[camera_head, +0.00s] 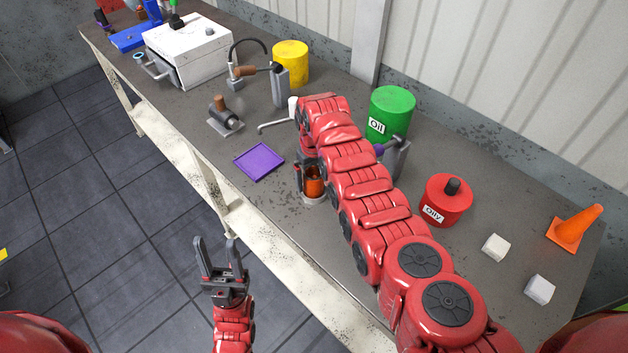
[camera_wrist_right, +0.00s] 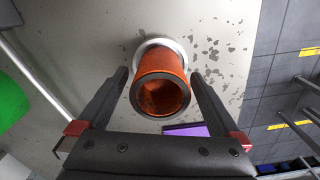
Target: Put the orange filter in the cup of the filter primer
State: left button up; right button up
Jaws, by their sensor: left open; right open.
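The orange filter (camera_head: 314,188) is a hollow cylinder with a dark rim, upright near the bench's front edge. In the right wrist view the filter (camera_wrist_right: 160,85) stands between the fingers of my right gripper (camera_wrist_right: 160,88), which is open with a gap on each side. A pale round cup (camera_head: 314,201) shows at the filter's lower end; its ring (camera_wrist_right: 158,46) shows behind the filter in the wrist view. I cannot tell how deep the filter sits. My left gripper (camera_head: 220,252) is open and empty, in front of the bench over the floor.
A purple tray (camera_head: 259,161) lies left of the filter. A bent rod (camera_head: 276,124), a green oil drum (camera_head: 391,112) and a grey stand with a purple part (camera_head: 393,154) are close behind. A red can (camera_head: 446,201) and white blocks (camera_head: 496,247) stand right.

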notch_tip(320, 180, up, 8)
jog(key=b, duration=0.3)
notch_tip(320, 180, up, 2)
jog(key=shift+p, duration=0.9)
jog(key=shift+s+r, duration=0.1)
jog(key=shift+r, duration=0.4)
